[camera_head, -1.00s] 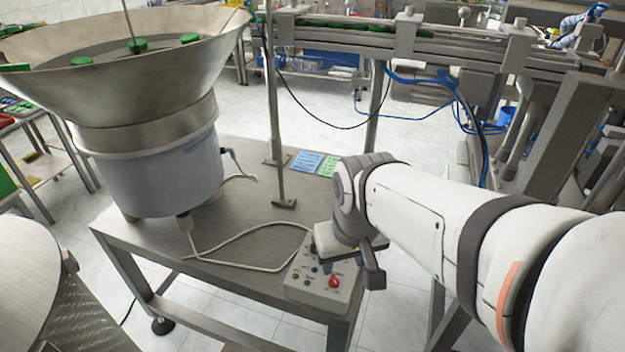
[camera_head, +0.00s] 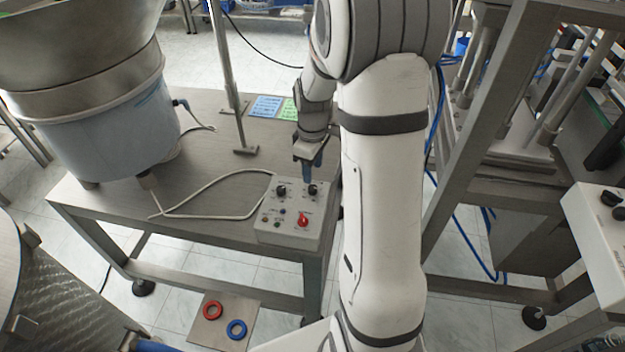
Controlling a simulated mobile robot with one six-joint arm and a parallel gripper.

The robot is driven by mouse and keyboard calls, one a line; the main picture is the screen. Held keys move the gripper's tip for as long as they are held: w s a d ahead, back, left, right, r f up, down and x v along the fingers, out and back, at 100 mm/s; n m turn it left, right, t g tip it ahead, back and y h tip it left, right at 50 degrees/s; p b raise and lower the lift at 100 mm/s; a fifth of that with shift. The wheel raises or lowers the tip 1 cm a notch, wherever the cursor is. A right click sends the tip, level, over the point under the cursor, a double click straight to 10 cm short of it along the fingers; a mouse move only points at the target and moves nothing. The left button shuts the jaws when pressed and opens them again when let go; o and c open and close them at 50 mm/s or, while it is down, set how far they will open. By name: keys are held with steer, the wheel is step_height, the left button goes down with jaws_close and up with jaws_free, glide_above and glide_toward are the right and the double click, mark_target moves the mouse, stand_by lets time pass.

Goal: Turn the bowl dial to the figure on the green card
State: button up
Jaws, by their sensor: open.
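A pale control box (camera_head: 290,230) sits at the near right corner of the steel table. Its top carries a left black dial (camera_head: 281,190), a right black dial (camera_head: 313,190), a red knob (camera_head: 302,219) and small buttons. The labels are too small to read, so I cannot tell which is the bowl dial. My gripper (camera_head: 308,176) is open and points down just above the right black dial; I cannot tell whether it touches it. The green card (camera_head: 289,109) lies at the back of the table, partly hidden by my arm; its figure is unreadable.
A blue card (camera_head: 265,106) lies beside the green one. The feeder bowl (camera_head: 85,95) stands on the table (camera_head: 205,228) at left. A thin post (camera_head: 229,85) rises behind the box, and a pale cable (camera_head: 215,200) crosses the tabletop. A machine frame (camera_head: 475,130) stands at right.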

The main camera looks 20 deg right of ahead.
mark_target(313, 187)
step_height(313, 187, down, 6)
steer(key=shift+f, duration=0.25)
steer(key=shift+s, duration=0.1)
steer(key=c, duration=0.9)
steer(key=shift+d, duration=0.15)
steer(key=shift+c, duration=0.5)
